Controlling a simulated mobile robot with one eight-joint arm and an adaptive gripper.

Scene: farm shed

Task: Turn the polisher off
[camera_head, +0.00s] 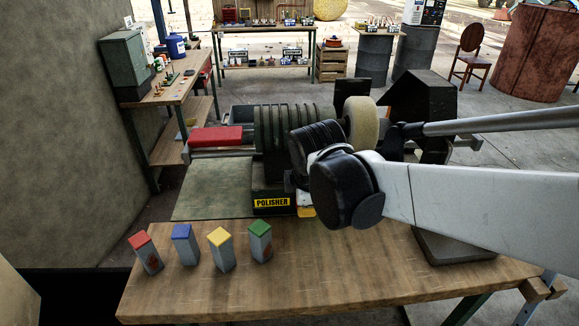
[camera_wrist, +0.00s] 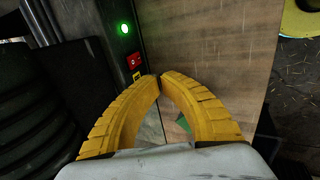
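The polisher (camera_head: 275,130) is a dark ribbed machine with a pale polishing wheel (camera_head: 362,122) and a yellow POLISHER label (camera_head: 272,202), on the wooden bench. In the wrist view, its dark panel shows a lit green lamp (camera_wrist: 124,29) and, below it, a red switch (camera_wrist: 134,61). My gripper (camera_wrist: 159,77) has yellow ridged fingers with the tips together and nothing seen between them. The tips are just right of and below the red switch; I cannot tell whether they touch it. In the head view, my arm hides most of the gripper and the switch panel.
Several blocks with coloured tops (camera_head: 221,250) stand along the front left of the bench (camera_head: 330,270). A green mat (camera_head: 212,190) and a red box (camera_head: 215,138) lie left of the polisher. The bench surface right of the panel is mostly clear.

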